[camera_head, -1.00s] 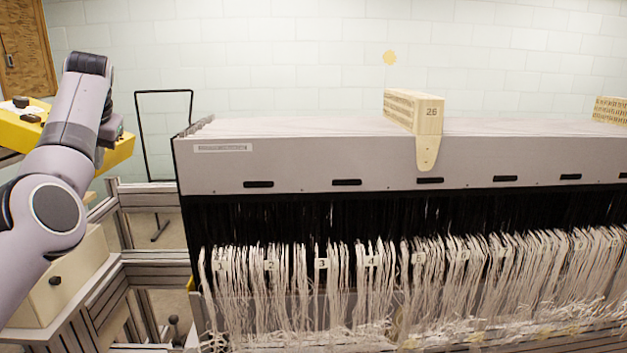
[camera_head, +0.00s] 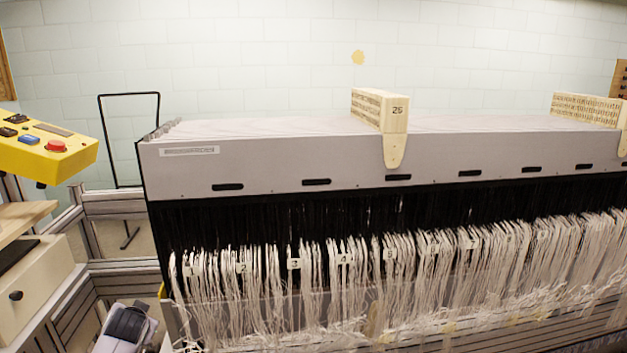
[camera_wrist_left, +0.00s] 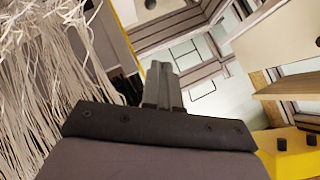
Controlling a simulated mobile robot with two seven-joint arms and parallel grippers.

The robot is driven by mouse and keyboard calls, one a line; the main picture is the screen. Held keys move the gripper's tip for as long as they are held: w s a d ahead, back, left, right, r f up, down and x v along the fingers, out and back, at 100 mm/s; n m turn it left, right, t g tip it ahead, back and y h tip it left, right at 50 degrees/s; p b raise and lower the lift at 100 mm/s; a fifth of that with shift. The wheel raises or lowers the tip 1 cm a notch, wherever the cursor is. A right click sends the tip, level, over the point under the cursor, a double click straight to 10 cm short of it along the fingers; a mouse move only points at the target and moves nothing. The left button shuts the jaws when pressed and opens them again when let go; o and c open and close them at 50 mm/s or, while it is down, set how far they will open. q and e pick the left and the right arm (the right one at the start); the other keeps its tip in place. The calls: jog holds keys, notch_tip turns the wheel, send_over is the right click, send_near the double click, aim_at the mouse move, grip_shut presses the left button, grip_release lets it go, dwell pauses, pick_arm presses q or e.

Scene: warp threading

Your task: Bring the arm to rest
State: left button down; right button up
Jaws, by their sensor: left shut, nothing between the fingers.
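My left arm (camera_head: 128,330) shows only as a grey and black piece at the bottom left of the head view, low beside the loom frame. My left gripper (camera_wrist_left: 162,75) shows in the left wrist view with its two fingers together and nothing between them. It is apart from the white warp threads (camera_wrist_left: 35,70), which hang at the left of that view. My right arm and gripper are not in view.
A long grey loom cover (camera_head: 300,165) spans the head view, with bundled white threads (camera_head: 340,280) below it. A block marked 26 (camera_head: 380,108) sits on top. A yellow control panel (camera_head: 50,152) with a red button and a cream drawer box (camera_head: 35,290) stand at the left.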

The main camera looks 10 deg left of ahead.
pick_arm(q)
jog(key=s+d+f+m+t+h, duration=0.1)
jog(key=s+d+f+m+h, duration=0.1)
jog(key=s+d+f, duration=0.55)
jog(key=s+d+f+h, duration=0.2)
jog(key=s+d+h, duration=0.1)
jog(key=s+d, duration=0.6)
jog(key=s+d+f+t+h, duration=0.1)
jog(key=s+d+f+h, duration=0.2)
jog(key=s+d, duration=0.6)
jog(key=s, duration=0.4)
jog(key=shift+d+n+h, duration=0.2)
jog(key=shift+n+h, duration=0.1)
jog(key=shift+h, duration=0.1)
jog(key=shift+a, duration=0.15)
